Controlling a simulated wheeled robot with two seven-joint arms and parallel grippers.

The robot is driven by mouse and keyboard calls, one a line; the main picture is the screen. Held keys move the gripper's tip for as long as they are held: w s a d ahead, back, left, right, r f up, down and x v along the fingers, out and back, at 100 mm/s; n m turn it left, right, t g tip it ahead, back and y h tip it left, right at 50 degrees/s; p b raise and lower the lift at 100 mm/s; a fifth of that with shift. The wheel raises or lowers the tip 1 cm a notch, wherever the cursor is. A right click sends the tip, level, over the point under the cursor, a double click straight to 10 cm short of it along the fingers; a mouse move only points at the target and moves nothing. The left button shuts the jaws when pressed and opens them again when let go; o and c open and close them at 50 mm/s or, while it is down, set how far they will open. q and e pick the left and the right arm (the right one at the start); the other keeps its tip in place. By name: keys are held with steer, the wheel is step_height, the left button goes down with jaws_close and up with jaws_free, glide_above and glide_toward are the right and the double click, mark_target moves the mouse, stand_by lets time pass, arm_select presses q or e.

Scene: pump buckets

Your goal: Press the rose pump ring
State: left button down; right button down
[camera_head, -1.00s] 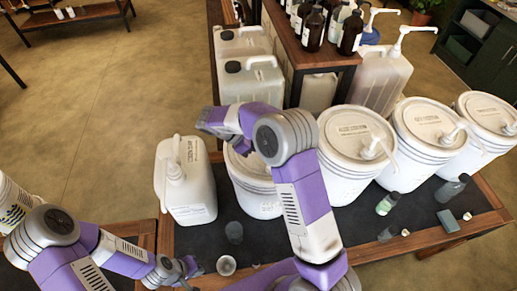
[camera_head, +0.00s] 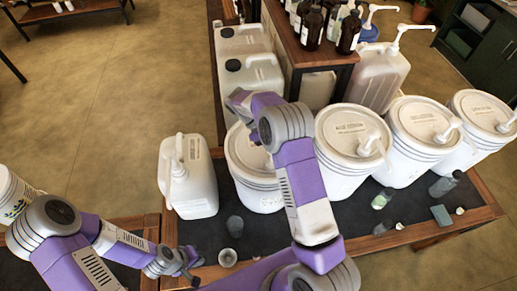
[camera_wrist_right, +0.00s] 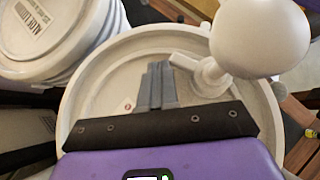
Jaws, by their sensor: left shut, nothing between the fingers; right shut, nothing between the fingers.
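Several white pump buckets stand in a row on the dark table. The bucket (camera_head: 256,188) at the row's left end is partly covered by my right arm. No rose-coloured pump ring can be made out in either view. In the right wrist view, my right gripper (camera_wrist_right: 158,72) is shut and empty over a white bucket lid (camera_wrist_right: 95,92), left of a white pump (camera_wrist_right: 262,38) with a rounded head. Whether the fingertips touch the lid cannot be told. My right fingertips are hidden in the head view. My left gripper (camera_head: 190,265) is shut, low at the table's left part.
A white jug (camera_head: 192,190) stands left of the buckets. A small cup (camera_head: 228,257) and small bottles (camera_head: 383,199) are in front. More lidded buckets (camera_head: 350,134) stand to the right. A raised wooden shelf (camera_head: 318,52) with dark bottles is behind.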

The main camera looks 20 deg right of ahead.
steer(key=shift+a, duration=0.1)
steer(key=shift+s+a, duration=0.4)
steer(key=shift+a, duration=0.25)
steer(key=v, duration=0.6)
steer(key=shift+w+b, duration=0.1)
steer(key=shift+b, duration=0.25)
steer(key=shift+w+a+r, duration=0.35)
steer(key=shift+w+r, duration=0.05)
steer(key=shift+r, duration=0.1)
